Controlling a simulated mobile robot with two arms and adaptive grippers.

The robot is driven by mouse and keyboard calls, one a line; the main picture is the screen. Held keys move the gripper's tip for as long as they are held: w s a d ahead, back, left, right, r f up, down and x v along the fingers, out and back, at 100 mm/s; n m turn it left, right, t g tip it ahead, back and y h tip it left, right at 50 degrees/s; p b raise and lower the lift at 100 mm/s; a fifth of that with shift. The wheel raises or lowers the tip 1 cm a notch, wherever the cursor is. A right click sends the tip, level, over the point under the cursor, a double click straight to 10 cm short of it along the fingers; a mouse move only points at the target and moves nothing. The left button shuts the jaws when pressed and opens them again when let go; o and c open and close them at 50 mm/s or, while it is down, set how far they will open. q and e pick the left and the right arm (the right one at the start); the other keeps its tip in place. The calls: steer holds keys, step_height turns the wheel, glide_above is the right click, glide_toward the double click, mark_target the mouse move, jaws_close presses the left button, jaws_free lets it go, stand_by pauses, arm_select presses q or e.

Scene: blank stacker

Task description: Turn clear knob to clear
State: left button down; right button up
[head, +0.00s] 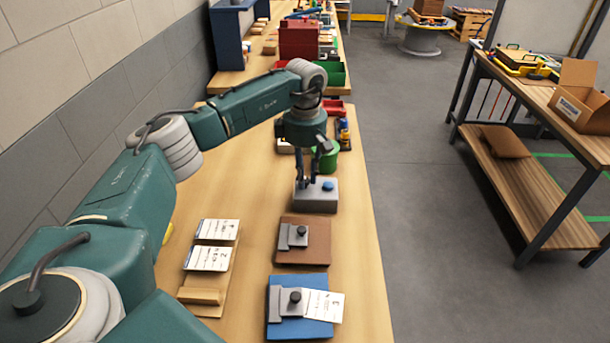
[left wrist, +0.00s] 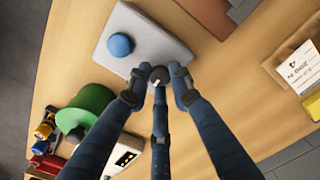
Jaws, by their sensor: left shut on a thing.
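A grey box (head: 318,203) stands on the wooden bench, with a round blue button (head: 328,185) on its top right. In the left wrist view the box (left wrist: 150,43) shows the blue button (left wrist: 120,44) and a small dark knob (left wrist: 160,74) with a pale mark near one edge. My left gripper (head: 305,183) points down over the left part of the box. Its fingers (left wrist: 160,85) are closed around the knob and partly hide it. Any lettering by the knob cannot be read. My right gripper is not in view.
A green round thing (head: 327,160) stands behind the box. A wall runs along the left.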

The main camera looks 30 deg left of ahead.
arm_select(q)
steer(key=shift+w+r, duration=0.1)
steer(key=c, duration=1.5)
jaws_free()
steer(key=shift+c, duration=0.2)
step_height(320, 180, up, 12)
